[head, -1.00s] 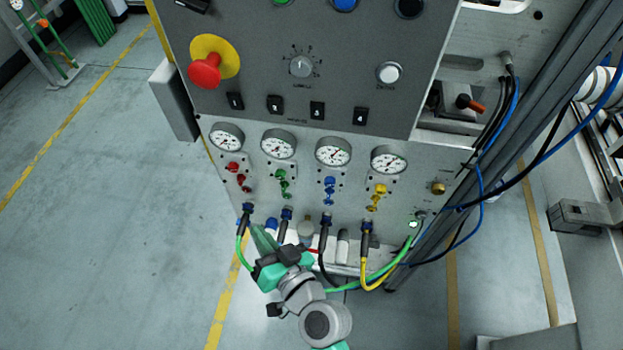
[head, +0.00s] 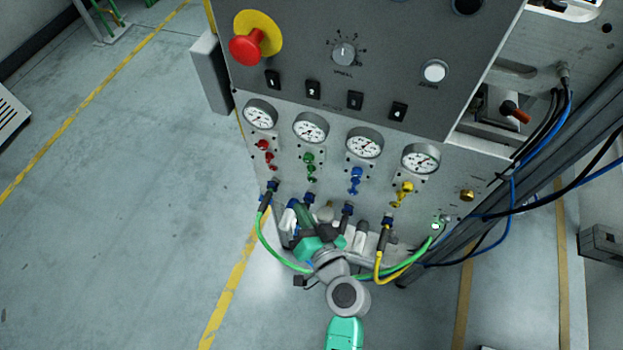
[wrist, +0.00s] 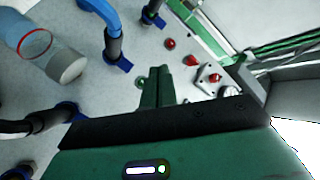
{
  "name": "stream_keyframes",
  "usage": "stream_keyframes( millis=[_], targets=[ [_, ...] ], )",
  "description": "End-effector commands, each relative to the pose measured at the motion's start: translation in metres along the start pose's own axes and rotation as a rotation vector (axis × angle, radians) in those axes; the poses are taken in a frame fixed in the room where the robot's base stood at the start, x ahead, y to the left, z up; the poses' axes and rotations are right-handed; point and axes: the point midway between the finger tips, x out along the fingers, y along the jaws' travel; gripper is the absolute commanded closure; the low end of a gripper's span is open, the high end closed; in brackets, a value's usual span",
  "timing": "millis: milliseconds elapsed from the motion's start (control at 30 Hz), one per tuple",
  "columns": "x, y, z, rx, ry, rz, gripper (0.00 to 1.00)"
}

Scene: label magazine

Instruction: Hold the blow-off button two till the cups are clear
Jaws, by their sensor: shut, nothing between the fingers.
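The second column of the panel has green controls (head: 309,165) under its gauge, between the red column and the blue column. My gripper (head: 301,208) is below that column, among the hose fittings, with its green fingers pointing up at the panel. In the wrist view my gripper (wrist: 160,70) shows shut and empty, its fingers together in front of the panel. A small green button (wrist: 143,82) shows just left of the fingers; other green controls are hidden behind them. I cannot tell whether the fingers touch anything. The suction cups are not in view.
Red controls (wrist: 190,60) lie to the right of the fingers in the wrist view. Hose fittings with blue collars (head: 348,209) and a green hose (head: 264,240) crowd the panel's lower edge. A red emergency stop (head: 247,49) is above. Open floor lies left.

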Motion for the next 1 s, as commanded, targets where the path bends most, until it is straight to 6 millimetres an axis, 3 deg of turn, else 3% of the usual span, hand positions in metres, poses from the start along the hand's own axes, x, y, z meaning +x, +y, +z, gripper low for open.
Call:
stream_keyframes(
  millis=[333, 1000],
  targets=[
    [0.028, 0.022, -0.019, -0.001, 0.001, 0.0, 1.0],
    [0.032, 0.023, -0.023, 0.0, 0.0, 0.0, 1.0]
  ],
)
